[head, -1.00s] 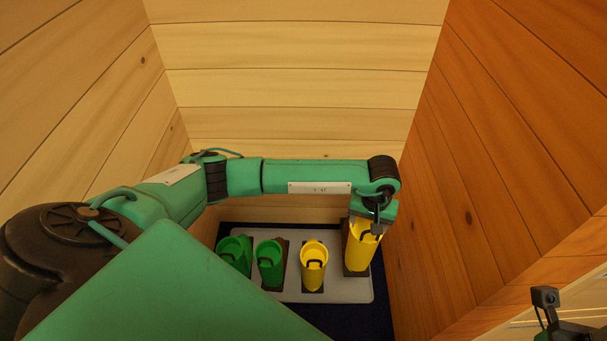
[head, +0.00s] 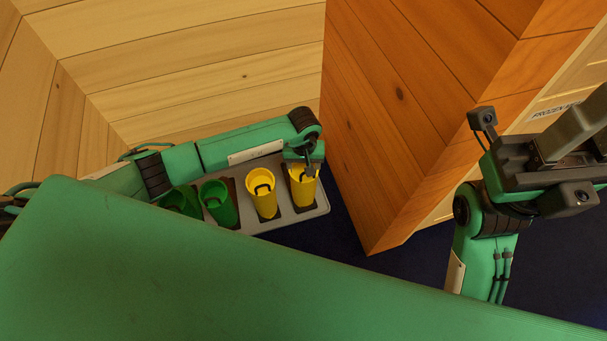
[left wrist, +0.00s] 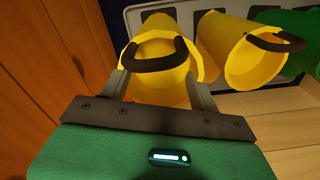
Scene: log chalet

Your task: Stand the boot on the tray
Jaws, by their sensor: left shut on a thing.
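My left gripper (head: 309,172) is shut on the yellow boot (head: 302,192) at the right end of the tray (head: 321,209). In the left wrist view the boot (left wrist: 160,90) is between the two fingers, with its dark loop toward me. It looks upright over a dark patch of the grey tray; whether its sole touches is hidden. A second yellow boot (head: 262,195) and two green boots, one nearer (head: 219,205) and one at far left (head: 182,201), stand to its left. My right gripper (head: 572,155) is at the right edge, its fingertips not clear.
An orange plank wall (head: 400,120) stands close to the right of the tray, ending in a corner. A pale plank wall (head: 210,70) is behind. Dark floor (head: 345,225) shows beside the tray. A labelled pale panel (head: 553,110) is beyond the wall.

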